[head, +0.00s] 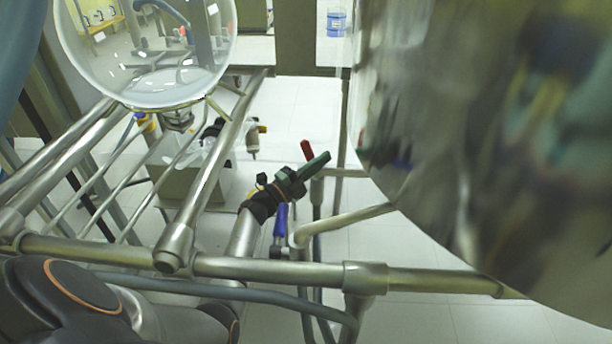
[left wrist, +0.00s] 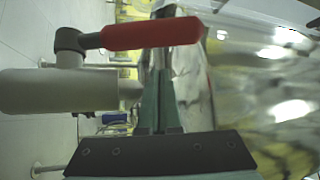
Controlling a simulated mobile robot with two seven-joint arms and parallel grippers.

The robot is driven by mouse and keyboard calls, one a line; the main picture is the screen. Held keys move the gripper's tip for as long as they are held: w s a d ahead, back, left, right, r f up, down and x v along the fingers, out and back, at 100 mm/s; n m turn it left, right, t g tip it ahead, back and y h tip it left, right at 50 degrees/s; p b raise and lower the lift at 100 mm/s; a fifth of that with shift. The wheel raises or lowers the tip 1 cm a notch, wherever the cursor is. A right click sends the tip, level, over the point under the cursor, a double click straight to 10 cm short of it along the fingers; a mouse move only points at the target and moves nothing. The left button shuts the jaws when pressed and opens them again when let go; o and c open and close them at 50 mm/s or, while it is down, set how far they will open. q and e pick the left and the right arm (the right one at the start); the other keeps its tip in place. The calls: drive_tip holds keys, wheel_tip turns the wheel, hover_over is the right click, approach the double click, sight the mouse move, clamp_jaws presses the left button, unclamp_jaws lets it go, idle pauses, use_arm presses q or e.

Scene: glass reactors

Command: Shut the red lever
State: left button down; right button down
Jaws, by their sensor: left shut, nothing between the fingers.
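The red lever (head: 307,150) shows as a small red piece just behind the green fingers of my left gripper (head: 325,157). In the left wrist view the red lever's handle (left wrist: 152,33) lies across the picture, joined at its left end to a grey pivot on a pale pipe (left wrist: 60,90). My left gripper (left wrist: 159,75) is shut and empty, its tips just below the handle in that picture. I cannot tell whether they touch it. My right gripper is not in view.
A blue lever (head: 281,220) hangs below my left gripper. Metal frame rails (head: 270,269) cross in front. A large shiny vessel (head: 500,130) fills the right side, close to the gripper. A glass vessel (head: 145,50) is at upper left.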

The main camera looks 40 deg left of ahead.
use_arm(q)
drive_tip(key=shift+w+a+f+b, duration=0.2)
drive_tip(key=shift+a+b, duration=0.15)
drive_tip(key=shift+a, duration=0.15)
drive_tip(key=shift+w+a+f+b, duration=0.1)
drive_tip(key=shift+a+f+b, duration=0.15)
drive_tip(key=shift+a, duration=0.25)
drive_tip(key=shift+s+a, duration=0.2)
drive_tip(key=shift+a, duration=0.35)
